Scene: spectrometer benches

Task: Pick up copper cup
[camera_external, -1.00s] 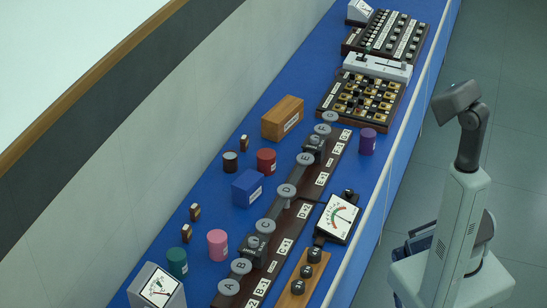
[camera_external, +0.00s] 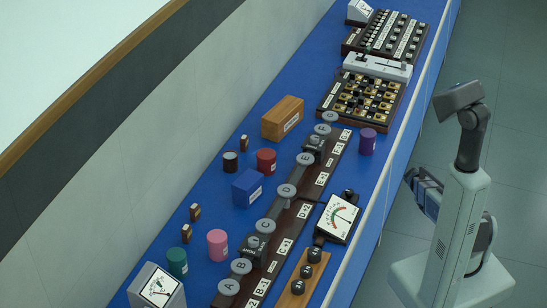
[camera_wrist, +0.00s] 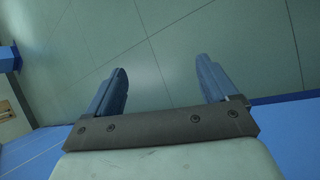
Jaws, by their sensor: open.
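No cup is plainly copper coloured in the outside view. A small dark cylinder with a brownish band (camera_external: 230,162) stands at the left of the blue bench, beside a red cylinder (camera_external: 266,161); I cannot tell if either is the copper cup. My gripper (camera_wrist: 162,66) is open and empty in the wrist view, its two blue fingers apart above the greenish floor. In the outside view my gripper (camera_external: 424,190) is partly hidden behind my arm, off the right side of the bench, well away from the cylinders.
The blue bench (camera_external: 218,182) also holds a pink cylinder (camera_external: 217,245), a green cylinder (camera_external: 177,262), a purple cylinder (camera_external: 367,141), a blue box (camera_external: 247,188) and a wooden block (camera_external: 283,118). A dark lettered rail runs along the middle. A pale rail edges the right side.

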